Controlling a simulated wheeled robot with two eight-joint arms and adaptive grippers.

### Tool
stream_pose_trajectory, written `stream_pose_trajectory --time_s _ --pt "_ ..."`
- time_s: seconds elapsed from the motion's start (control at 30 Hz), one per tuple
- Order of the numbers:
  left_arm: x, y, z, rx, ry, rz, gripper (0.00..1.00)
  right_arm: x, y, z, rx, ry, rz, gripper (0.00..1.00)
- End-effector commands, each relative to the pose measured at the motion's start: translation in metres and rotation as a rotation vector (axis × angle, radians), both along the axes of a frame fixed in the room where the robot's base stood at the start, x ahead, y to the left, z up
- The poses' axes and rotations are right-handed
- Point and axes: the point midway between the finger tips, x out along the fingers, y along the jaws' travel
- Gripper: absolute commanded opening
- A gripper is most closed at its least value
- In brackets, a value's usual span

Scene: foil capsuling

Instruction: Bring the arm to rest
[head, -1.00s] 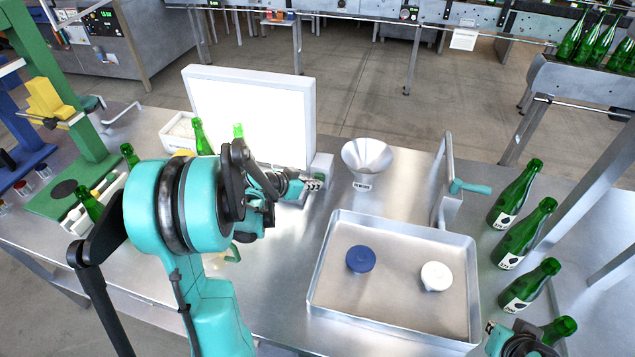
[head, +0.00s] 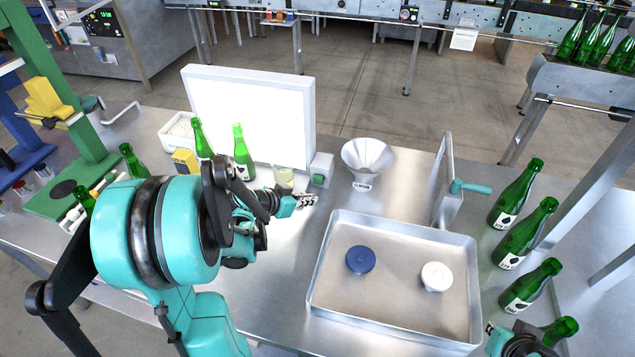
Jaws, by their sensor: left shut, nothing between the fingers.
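My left gripper (head: 304,200) is shut and empty. It hangs over the steel table (head: 275,285), left of the shallow metal tray (head: 395,337) and in front of the lit white panel. My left arm comes in from the left and covers part of the table. My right gripper (head: 512,345) shows only in part at the bottom right edge, beside a green bottle (head: 560,330). Its fingers are too cut off to judge.
A blue cap (head: 360,260) and a white cap (head: 436,276) lie in the tray. A white funnel (head: 367,160) and a light panel (head: 255,115) stand behind. Green bottles (head: 243,153) stand before the panel. Several labelled bottles (head: 518,240) line the right. A green press frame (head: 75,90) stands left.

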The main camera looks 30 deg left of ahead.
Motion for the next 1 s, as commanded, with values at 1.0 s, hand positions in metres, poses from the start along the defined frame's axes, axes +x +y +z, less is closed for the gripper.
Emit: stream_pose_trajectory --time_s 1.0 --pt "-0.004 -0.001 0.069 0.000 0.000 0.000 0.00 0.000 0.000 0.069 0.000 0.000 0.000 0.00"
